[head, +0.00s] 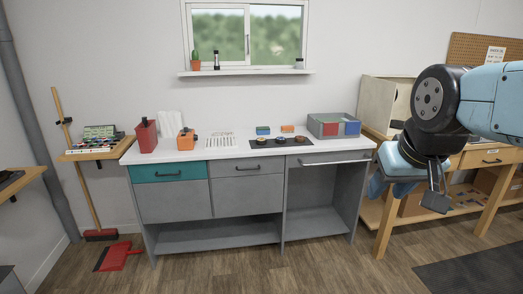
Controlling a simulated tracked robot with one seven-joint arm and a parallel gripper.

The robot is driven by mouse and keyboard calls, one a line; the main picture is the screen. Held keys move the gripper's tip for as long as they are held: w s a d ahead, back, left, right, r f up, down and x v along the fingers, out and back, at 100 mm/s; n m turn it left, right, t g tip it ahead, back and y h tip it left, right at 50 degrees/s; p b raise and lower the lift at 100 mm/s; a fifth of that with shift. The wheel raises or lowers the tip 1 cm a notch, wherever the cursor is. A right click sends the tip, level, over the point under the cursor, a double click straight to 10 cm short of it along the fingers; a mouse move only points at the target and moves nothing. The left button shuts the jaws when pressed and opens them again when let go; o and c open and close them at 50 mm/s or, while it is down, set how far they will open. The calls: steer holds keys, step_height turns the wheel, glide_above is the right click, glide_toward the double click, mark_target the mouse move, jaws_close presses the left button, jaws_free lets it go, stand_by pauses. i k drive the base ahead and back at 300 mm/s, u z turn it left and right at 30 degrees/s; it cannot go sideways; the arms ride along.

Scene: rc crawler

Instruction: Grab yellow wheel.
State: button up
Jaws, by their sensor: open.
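Several small round wheels lie in a row on a dark mat (256,145) on the white counter (225,153), right of its middle. The left wheel (262,140) looks to have a yellowish centre, but it is too small to tell its colour surely. The middle wheel (281,140) and the right wheel (300,139) lie beside it. My gripper (440,197) hangs at the right, in front of the wooden workbench, pointing down. It is open, appears empty, and is well apart from the wheels.
A grey bin (320,128) with red and blue contents stands right of the mat. Blue (263,131) and orange (287,129) blocks sit behind it, and a white rack (220,141) to its left. A red dustpan (118,256) lies on the floor.

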mark_target(262, 142)
steer(key=z, duration=0.1)
steer(key=i, duration=2.8)
steer(key=z, duration=0.05)
